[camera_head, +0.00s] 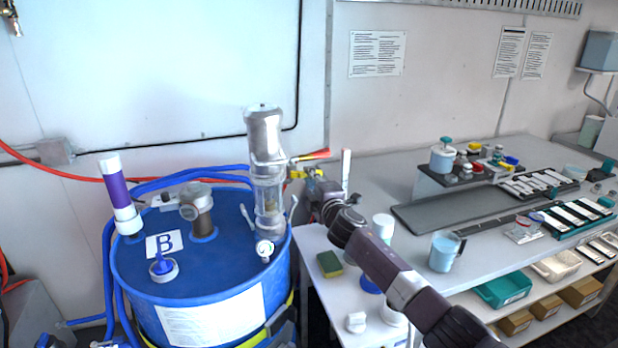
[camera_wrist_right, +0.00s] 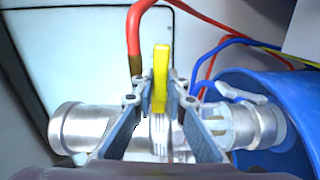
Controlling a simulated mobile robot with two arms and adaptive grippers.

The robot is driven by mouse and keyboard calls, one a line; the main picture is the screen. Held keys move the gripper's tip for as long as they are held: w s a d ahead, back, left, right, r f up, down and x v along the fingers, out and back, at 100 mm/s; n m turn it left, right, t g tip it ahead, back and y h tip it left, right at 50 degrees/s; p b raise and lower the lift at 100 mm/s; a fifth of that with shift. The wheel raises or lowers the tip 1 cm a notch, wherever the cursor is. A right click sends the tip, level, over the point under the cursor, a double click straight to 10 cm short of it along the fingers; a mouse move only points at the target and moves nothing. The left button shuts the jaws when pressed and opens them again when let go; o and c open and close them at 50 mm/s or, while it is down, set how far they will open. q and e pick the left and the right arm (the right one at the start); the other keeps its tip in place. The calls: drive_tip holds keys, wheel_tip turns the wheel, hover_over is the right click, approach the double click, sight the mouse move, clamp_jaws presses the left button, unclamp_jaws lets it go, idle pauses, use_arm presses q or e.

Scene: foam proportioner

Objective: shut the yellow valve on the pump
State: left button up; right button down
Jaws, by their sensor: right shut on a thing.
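The silver pump (camera_head: 265,135) stands upright on the blue drum (camera_head: 130,268). In the right wrist view the pump (camera_wrist_right: 85,130) lies across the picture, with the drum (camera_wrist_right: 265,85) at the right. The yellow valve (camera_head: 297,173) is on the pump's right side, partly hidden by my gripper. In the right wrist view its yellow handle (camera_wrist_right: 160,72) stands up between my fingers. My right gripper (camera_head: 312,182) is shut on this handle, a finger on each side (camera_wrist_right: 161,98). My left gripper is not in view.
A red hose (camera_head: 85,178) runs along the wall towards the pump, and blue hoses (camera_head: 185,172) loop behind the drum. A white-and-purple cylinder (camera_head: 117,190) stands on the drum.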

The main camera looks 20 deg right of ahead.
drive_tip(key=shift+n, duration=0.5)
drive_tip(key=c, duration=2.2)
unclamp_jaws()
drive_tip(key=shift+r, duration=0.1)
drive_tip(key=s, duration=1.2)
drive_tip(key=shift+d, duration=0.25)
